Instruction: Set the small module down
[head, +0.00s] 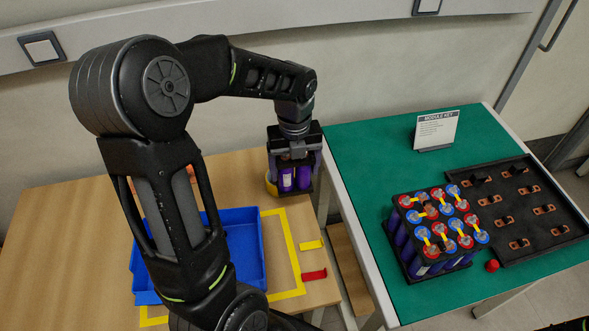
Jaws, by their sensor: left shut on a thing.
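My left gripper (294,160) points down and is shut on the small module (288,181), a dark-framed block with purple cells. The module is upright near the back right corner of the wooden table (60,230). I cannot tell whether its base touches the tabletop. The gripper hides the module's top. The larger module (430,254), with purple cells, red and blue caps and yellow links, stands on the green mat (370,165) to the right. My right gripper is out of view.
A blue tray (248,217) lies inside a yellow taped outline (293,245), partly behind my left arm. A yellow piece (311,245) and a red piece (314,275) lie beside it. A black tray (555,208) holds copper busbars. A sign (436,130) stands behind. A gap separates the tables.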

